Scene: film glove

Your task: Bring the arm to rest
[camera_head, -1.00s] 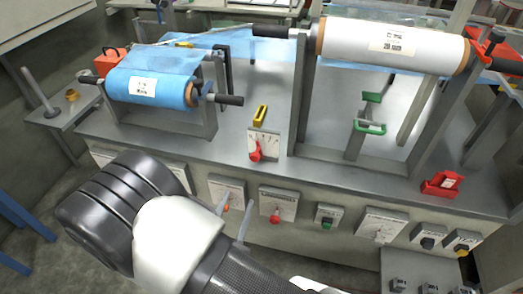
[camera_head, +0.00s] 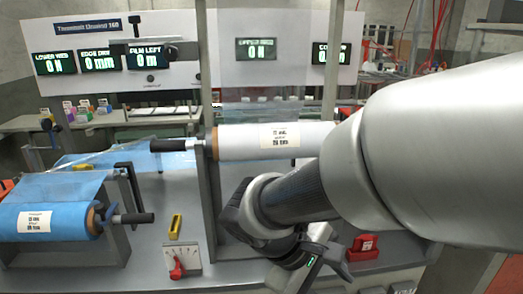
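My arm (camera_head: 420,165) reaches in from the right edge and bends at a dark elbow near the middle of the head view. My gripper (camera_head: 312,268) seems to be at the lower end of it, low in front of the machine. Its fingers are small and partly covered by my own links, so I cannot tell whether it is open or shut. I see nothing clearly held. My arm hides part of the white film roll (camera_head: 235,143) and the machine table (camera_head: 150,258) behind it.
A blue film roll (camera_head: 48,222) sits in its stand at the left. A panel with a red lever (camera_head: 178,270) and a yellow block (camera_head: 176,226) are on the table. A red block (camera_head: 363,247) is close to my arm's right. Displays (camera_head: 90,60) stand behind.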

